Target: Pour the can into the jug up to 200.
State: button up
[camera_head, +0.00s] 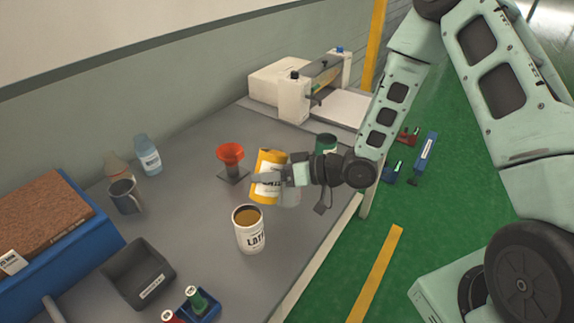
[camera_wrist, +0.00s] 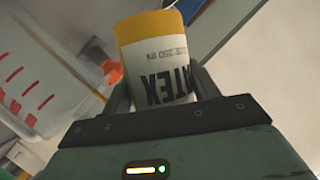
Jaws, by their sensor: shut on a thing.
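My gripper (camera_head: 268,179) is shut on a yellow and white can (camera_head: 270,160), holding it slightly tilted over the grey bench. In the wrist view the can (camera_wrist: 155,55) shows dark LATEX lettering between the fingers. A clear jug (camera_wrist: 42,75) with red graduation marks shows at the left of the wrist view. In the head view a translucent shape (camera_head: 290,193), probably this jug, sits just behind and below my gripper, partly covered. The liquid level in the jug cannot be read. I see no stream from the can.
An open white can (camera_head: 250,235) with brown contents stands in front of the held can. A red funnel (camera_head: 230,153) on a stand is to its left. A mug (camera_head: 125,196), a bottle (camera_head: 148,155) and a dark bin (camera_head: 137,272) are further left. A green can (camera_head: 326,143) stands behind.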

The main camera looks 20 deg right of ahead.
jog(key=shift+w+d+f+m, duration=0.15)
jog(key=shift+w+d+m, duration=0.05)
jog(key=shift+w+m, duration=0.1)
dwell(0.4)
jog(key=shift+d+r+m+y+p, duration=0.1)
jog(key=shift+r+m+y+p, duration=0.35)
jog(key=shift+m+y+p, duration=0.25)
dwell(0.9)
jog(key=shift+f+m+g+y, duration=0.3)
jog(key=shift+m, duration=0.3)
dwell(1.0)
jog(key=shift+r+m+y+p, duration=0.6)
jog(key=shift+r+m, duration=0.35)
jog(key=shift+m, duration=0.45)
dwell(2.8)
